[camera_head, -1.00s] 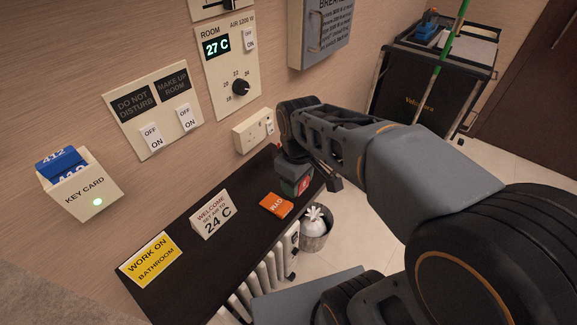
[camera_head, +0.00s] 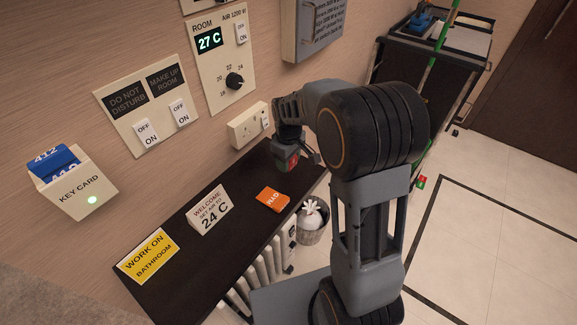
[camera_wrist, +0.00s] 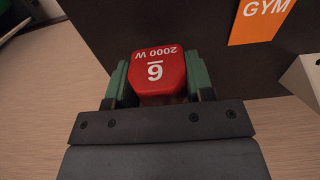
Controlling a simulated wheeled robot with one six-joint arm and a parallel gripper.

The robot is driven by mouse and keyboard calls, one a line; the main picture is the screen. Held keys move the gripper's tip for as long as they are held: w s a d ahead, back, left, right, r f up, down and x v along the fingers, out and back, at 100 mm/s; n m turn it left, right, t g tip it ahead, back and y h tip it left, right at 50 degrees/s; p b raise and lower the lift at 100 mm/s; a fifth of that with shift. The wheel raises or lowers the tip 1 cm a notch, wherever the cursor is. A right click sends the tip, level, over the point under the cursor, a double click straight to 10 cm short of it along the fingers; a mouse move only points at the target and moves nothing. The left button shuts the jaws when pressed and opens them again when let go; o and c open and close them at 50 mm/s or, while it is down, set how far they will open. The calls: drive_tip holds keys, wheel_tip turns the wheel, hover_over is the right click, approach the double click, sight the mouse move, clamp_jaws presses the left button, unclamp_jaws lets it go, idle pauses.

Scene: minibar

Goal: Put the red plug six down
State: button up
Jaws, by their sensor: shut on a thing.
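The red plug (camera_wrist: 160,73) is marked with an underlined 6 and "2000 W", which read upside down in the wrist view. My gripper (camera_wrist: 158,88) is shut on it, with a green finger on each side. In the head view my gripper (camera_head: 291,160) is over the far end of the dark shelf (camera_head: 185,262), just below the wall socket (camera_head: 248,126). A small red part of the plug shows there. I cannot tell whether the plug touches the shelf.
An orange GYM card (camera_head: 272,199), a white "24 C" sign (camera_head: 210,211) and a yellow sign (camera_head: 149,256) are on the shelf. A radiator (camera_head: 262,271) and a bin (camera_head: 312,222) are below. A dark cart (camera_head: 432,75) stands behind my arm. Bare shelf lies between card and gripper.

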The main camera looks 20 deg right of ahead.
drive_tip(key=shift+w+f, duration=0.15)
drive_tip(key=shift+f, duration=1.55)
drive_tip(key=shift+f, duration=0.2)
drive_tip(key=o, duration=1)
drive_tip(key=shift+o, duration=0.2)
wheel_tip(320, 180, up, 12)
drive_tip(key=shift+f+p, duration=0.2)
drive_tip(key=shift+p, duration=0.15)
drive_tip(key=shift+r, duration=0.3)
drive_tip(key=s+m+t, duration=0.3)
drive_tip(key=s+m, duration=0.4)
drive_tip(key=s, duration=1)
drive_tip(key=shift+r, duration=0.25)
